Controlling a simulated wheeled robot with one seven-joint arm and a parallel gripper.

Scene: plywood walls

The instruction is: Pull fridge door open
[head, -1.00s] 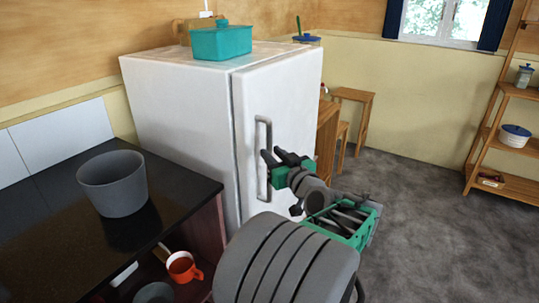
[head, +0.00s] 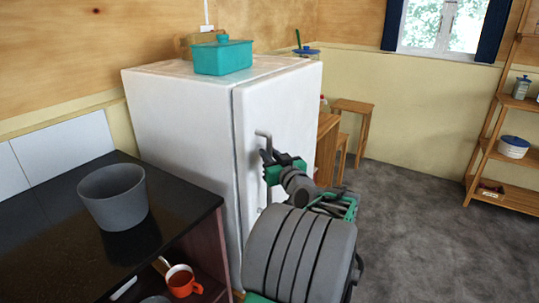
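The white fridge (head: 180,125) stands against the plywood wall in the head view. Its door (head: 290,105) faces right and looks closed against the body. The grey vertical door handle (head: 264,136) shows its top bend above my gripper; much of its lower part is hidden. My gripper (head: 268,157), dark with green parts, is at the handle's middle, with its fingertips at or around the bar. I cannot tell whether the fingers are clamped on it or how far apart they are.
A teal lidded box (head: 222,56) sits on the fridge top. A black counter (head: 60,215) with a grey pot (head: 113,195) stands at left, an orange mug (head: 182,282) below it. Wooden stools (head: 352,108) and a shelf (head: 490,150) stand farther right. The grey floor (head: 420,215) is clear.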

